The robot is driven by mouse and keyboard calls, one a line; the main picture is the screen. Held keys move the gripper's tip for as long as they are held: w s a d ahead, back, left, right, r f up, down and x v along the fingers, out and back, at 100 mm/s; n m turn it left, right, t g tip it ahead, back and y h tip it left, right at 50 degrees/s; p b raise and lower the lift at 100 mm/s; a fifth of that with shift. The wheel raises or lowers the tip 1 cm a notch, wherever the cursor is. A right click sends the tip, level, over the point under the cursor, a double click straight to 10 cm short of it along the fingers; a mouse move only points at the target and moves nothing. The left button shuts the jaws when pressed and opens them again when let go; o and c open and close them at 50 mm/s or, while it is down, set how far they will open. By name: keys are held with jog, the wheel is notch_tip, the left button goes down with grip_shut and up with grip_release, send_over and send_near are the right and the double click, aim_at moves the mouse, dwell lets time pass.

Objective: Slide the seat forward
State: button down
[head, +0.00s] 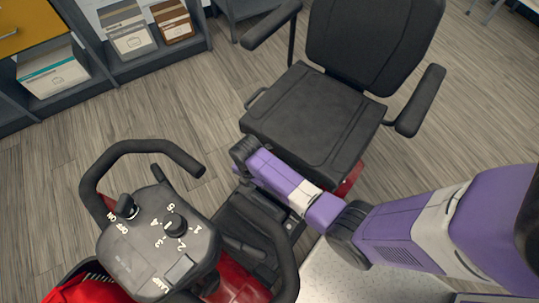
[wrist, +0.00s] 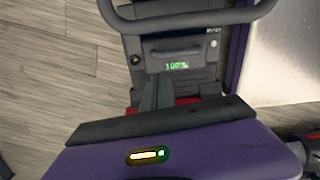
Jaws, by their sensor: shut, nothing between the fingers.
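The scooter's black padded seat (head: 315,120), with backrest (head: 375,40) and two armrests, is in the upper middle of the head view. A small dark loop handle (head: 257,99) sticks out at its left edge. My purple arm reaches in from the right to just in front of the seat's near edge; my fingers cannot be made out there. In the wrist view my gripper (wrist: 157,90) is shut and empty, its dark fingers pointing at a dark panel (wrist: 180,52) with a green 100% display. The seat is not recognisable in the wrist view.
The scooter's control console (head: 155,245) and looped handlebars are at the lower left, close to my arm. A curved dark bar (wrist: 190,18) crosses the top of the wrist view. Shelves with boxes (head: 128,30) stand at the upper left. Wooden floor (head: 60,185) is clear at left.

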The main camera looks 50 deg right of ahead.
jog(key=shift+w+a+r, duration=0.15)
jog(key=shift+a+r, duration=0.1)
jog(key=shift+a+p, duration=0.35)
jog(key=shift+a, duration=0.2)
jog(key=shift+d, duration=0.25)
notch_tip(320, 180, up, 17)
jog(key=p, duration=1.7)
jog(key=shift+d, duration=0.3)
dwell(0.4)
dwell(0.6)
